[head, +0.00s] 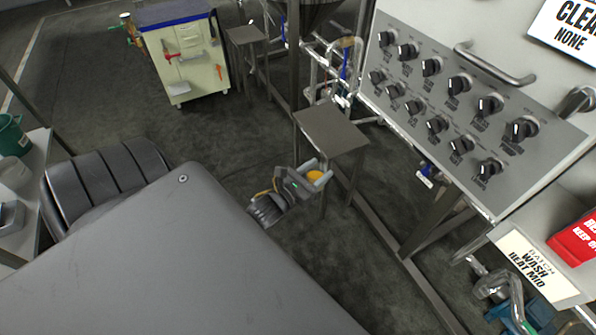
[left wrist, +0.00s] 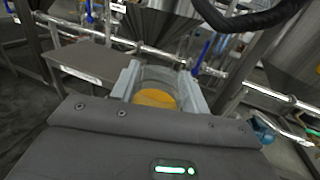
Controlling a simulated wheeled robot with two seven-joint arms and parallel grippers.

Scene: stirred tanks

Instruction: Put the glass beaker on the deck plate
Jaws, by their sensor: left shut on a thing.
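My left gripper (head: 317,172) is shut on the glass beaker (head: 314,176), which holds orange-yellow liquid. In the left wrist view, the beaker (left wrist: 156,97) sits between the two grey fingers of the gripper (left wrist: 160,84), and its lower part is hidden by the gripper body. A flat grey square plate on legs, which looks like the deck plate (head: 331,127), stands just beyond the gripper in the head view. In the left wrist view this plate (left wrist: 90,60) is at the left, apart from the beaker, with its top bare. My right gripper is not in view.
A panel of black knobs (head: 450,100) with a bar handle stands at the right. A second small stand (head: 247,34) and a tool cart (head: 187,55) are at the back. Steel frame legs and pipes surround the plate. Open dark floor (head: 110,110) lies at the left.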

